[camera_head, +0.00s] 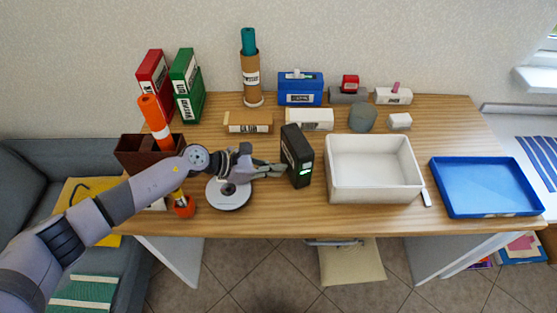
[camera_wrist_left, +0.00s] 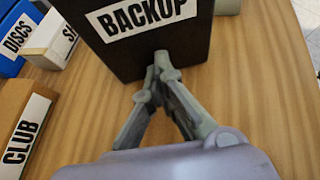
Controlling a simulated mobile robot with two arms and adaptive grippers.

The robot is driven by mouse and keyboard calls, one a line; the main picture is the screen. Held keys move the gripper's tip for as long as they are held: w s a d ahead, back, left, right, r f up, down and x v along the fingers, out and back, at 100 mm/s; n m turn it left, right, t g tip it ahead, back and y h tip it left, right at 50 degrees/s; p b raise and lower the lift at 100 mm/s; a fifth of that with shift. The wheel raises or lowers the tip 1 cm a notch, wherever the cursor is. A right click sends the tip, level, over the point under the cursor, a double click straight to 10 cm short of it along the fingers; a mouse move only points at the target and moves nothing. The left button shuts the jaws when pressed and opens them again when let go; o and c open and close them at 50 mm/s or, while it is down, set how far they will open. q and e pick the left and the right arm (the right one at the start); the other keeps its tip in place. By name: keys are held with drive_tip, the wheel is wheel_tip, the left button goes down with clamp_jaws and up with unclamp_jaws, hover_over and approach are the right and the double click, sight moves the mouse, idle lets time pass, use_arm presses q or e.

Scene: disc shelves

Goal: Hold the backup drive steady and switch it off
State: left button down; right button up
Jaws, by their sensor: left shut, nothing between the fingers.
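The backup drive (camera_head: 302,152) is an upright black box in the middle of the desk, with a small lit green patch on its front face. In the left wrist view the black box (camera_wrist_left: 115,62) carries a white label reading BACKUP. My left gripper (camera_head: 284,171) is at the drive's left side, low on the labelled face. Its fingers (camera_wrist_left: 160,62) are shut together at the tips with nothing between them. The tips are at or very near the face; I cannot tell if they touch. No switch can be made out. My right gripper does not show.
A white bin (camera_head: 374,196) stands just right of the drive, and a blue tray (camera_head: 487,212) lies further right. A round grey disc-shaped base (camera_head: 231,203) is beneath my left wrist. Labelled boxes, including a tan one (camera_head: 236,127), stand behind. Bare wood lies in front of the drive.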

use_arm(q)
drive_tip(key=c, duration=0.8)
unclamp_jaws()
